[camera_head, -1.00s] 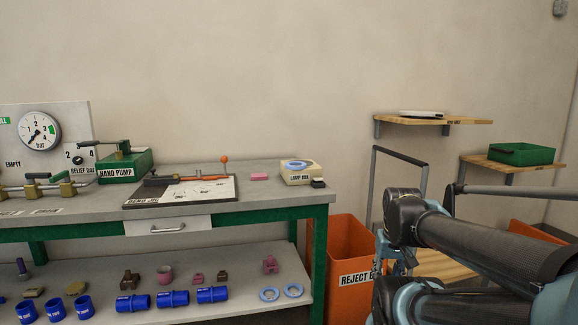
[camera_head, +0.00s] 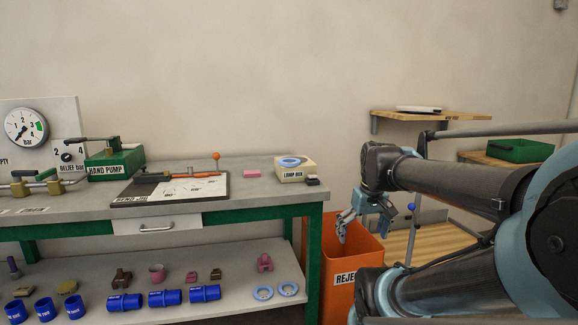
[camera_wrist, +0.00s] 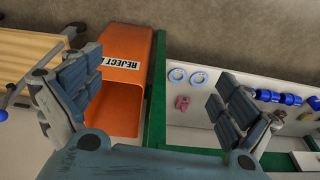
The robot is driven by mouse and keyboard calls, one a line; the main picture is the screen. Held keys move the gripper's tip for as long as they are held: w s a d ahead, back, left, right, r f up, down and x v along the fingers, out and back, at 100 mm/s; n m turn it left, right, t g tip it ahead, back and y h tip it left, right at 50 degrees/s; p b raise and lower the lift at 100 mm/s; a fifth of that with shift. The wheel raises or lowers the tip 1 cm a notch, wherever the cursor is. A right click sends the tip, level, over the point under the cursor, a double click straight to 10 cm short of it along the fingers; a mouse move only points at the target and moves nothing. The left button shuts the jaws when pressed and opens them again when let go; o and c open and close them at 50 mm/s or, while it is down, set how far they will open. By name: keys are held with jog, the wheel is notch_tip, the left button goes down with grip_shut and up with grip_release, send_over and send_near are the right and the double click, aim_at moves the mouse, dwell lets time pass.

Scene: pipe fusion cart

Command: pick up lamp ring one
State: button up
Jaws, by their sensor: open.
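Two pale blue rings lie flat on the lower shelf, a left one (camera_head: 254,293) and a right one (camera_head: 280,289). They also show in the wrist view, one (camera_wrist: 171,76) beside the other (camera_wrist: 206,80). I cannot tell which is lamp ring one. Another blue ring (camera_head: 283,162) sits on the lamp box (camera_head: 292,175). My gripper (camera_head: 366,236) is open and empty over the reject bin, right of the shelf and apart from the rings. In the wrist view its spread fingers (camera_wrist: 150,88) frame the bin and the shelf end.
The orange reject bin (camera_head: 343,287) stands right of the bench. The green bench leg (camera_head: 314,255) is between bin and shelf. Blue pipe pieces (camera_head: 163,299) and a pink clamp (camera_head: 265,263) share the lower shelf (camera_head: 235,285). The benchtop (camera_head: 140,216) is above it.

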jog(key=w+a+r+n+y, duration=0.1)
jog(key=w+a+r+n, duration=0.35)
jog(key=w+r, duration=0.6)
jog(key=w+a+r+n+g+y, duration=0.15)
jog(key=w+a+r+n, duration=0.35)
jog(key=w+r, duration=0.55)
jog(key=w+a+r+n+t+y, duration=0.1)
jog(key=w+a+r+n, duration=0.2)
jog(key=w+a+r, duration=0.7)
send_over(298, 161)
jog(key=shift+g, duration=0.25)
notch_tip(298, 161, down, 12)
jog(key=shift+a+f, duration=0.1)
jog(key=shift+f, duration=0.05)
jog(key=shift+a+x, duration=0.15)
jog(key=shift+x, duration=1.2)
jog(key=shift+a+x, duration=0.15)
jog(key=shift+x, duration=1.2)
jog(key=shift+s, duration=0.1)
jog(key=c, duration=1.2)
